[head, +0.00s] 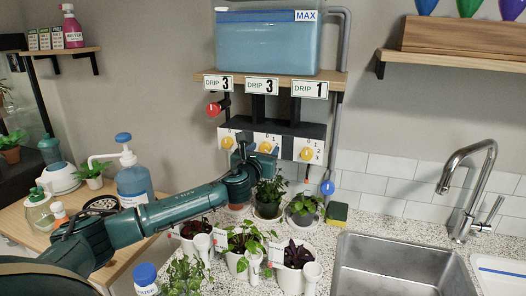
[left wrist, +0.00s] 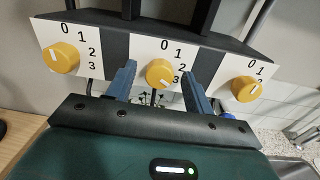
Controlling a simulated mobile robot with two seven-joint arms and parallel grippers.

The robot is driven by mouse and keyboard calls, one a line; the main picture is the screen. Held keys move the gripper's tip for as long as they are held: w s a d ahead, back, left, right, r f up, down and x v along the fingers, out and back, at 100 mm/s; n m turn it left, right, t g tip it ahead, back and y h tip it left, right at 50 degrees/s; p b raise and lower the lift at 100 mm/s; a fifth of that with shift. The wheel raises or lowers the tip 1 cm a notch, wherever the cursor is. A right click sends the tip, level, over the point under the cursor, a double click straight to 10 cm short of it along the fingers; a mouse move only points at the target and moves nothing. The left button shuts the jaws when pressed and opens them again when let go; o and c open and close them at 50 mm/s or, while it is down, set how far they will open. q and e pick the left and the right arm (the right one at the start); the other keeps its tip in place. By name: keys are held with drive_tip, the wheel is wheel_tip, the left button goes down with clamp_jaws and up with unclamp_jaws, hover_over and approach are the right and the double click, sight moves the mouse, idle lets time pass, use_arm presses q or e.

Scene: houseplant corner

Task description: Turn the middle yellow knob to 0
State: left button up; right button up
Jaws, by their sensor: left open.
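The middle yellow knob (head: 265,147) sits on a white dial plate on the black panel under the shelf. In the left wrist view the middle knob (left wrist: 159,73) is centred, its white mark pointing to the lower right, toward the 3. My left gripper (head: 245,143) is open in front of the panel. In the left wrist view its blue fingers stand on either side of the middle knob, with gaps showing; contact is not visible. My right gripper is out of view.
The left yellow knob (left wrist: 61,58) and right yellow knob (left wrist: 246,89) flank the middle one closely. A blue tank (head: 267,45) stands on the shelf above. Potted plants (head: 268,197) stand below my gripper. A sink (head: 400,265) is at the right.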

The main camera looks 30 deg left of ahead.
use_arm(q)
drive_tip(key=c, duration=1)
drive_tip(key=shift+o, duration=0.2)
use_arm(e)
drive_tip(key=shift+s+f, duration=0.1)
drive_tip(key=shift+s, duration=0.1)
